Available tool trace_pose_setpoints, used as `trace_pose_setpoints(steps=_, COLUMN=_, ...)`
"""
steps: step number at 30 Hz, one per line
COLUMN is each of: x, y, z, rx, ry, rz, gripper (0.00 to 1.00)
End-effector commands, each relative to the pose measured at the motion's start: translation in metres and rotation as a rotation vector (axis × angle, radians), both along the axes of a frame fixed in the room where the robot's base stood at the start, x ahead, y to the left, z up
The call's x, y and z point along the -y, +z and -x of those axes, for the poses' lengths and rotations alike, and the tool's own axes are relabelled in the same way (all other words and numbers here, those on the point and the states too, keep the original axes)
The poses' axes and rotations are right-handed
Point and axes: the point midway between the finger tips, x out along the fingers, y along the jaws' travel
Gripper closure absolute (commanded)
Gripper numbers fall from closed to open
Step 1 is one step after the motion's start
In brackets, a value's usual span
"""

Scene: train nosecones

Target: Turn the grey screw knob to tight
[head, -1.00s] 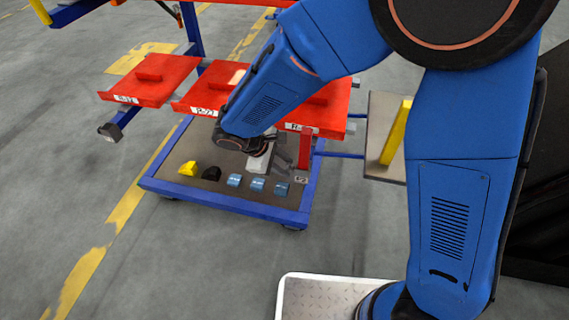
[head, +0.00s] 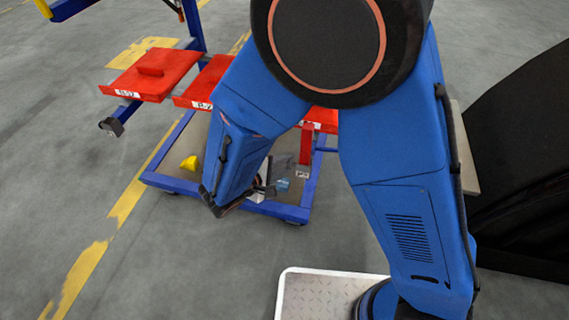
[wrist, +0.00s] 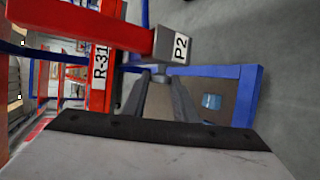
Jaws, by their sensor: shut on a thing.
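My gripper (wrist: 160,82) shows in the wrist view, its two dark fingers closed on a grey piece between them, which I take to be the grey screw knob (wrist: 158,98). The fingers hide most of the knob, so how far it is turned cannot be told. In the head view my arm hides most of the gripper, and the knob cannot be made out. The red post (head: 306,146) stands just right of my forearm there.
A blue-framed cart (head: 283,211) carries a yellow block (head: 189,163) and a blue block (head: 282,184). Red shelves (head: 152,78) stand above it. Grey floor is open at the left.

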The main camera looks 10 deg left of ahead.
Motion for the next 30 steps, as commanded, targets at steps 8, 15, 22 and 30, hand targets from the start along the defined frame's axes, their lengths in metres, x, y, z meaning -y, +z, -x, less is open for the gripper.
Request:
trace_pose_setpoints(steps=8, x=0.0003, y=-0.0008, z=0.0005, rx=0.019, ry=-0.002, rz=0.004, gripper=0.96)
trace_pose_setpoints(steps=15, x=0.0005, y=-0.0009, z=0.0006, rx=0.018, ry=-0.002, rz=0.004, gripper=0.96)
trace_pose_setpoints(steps=22, x=0.0004, y=-0.0007, z=0.0004, rx=0.018, ry=-0.002, rz=0.004, gripper=0.56)
trace_pose_setpoints(steps=30, x=-0.0033, y=0.0023, z=0.0049, rx=0.018, ry=0.0, rz=0.003, gripper=0.56)
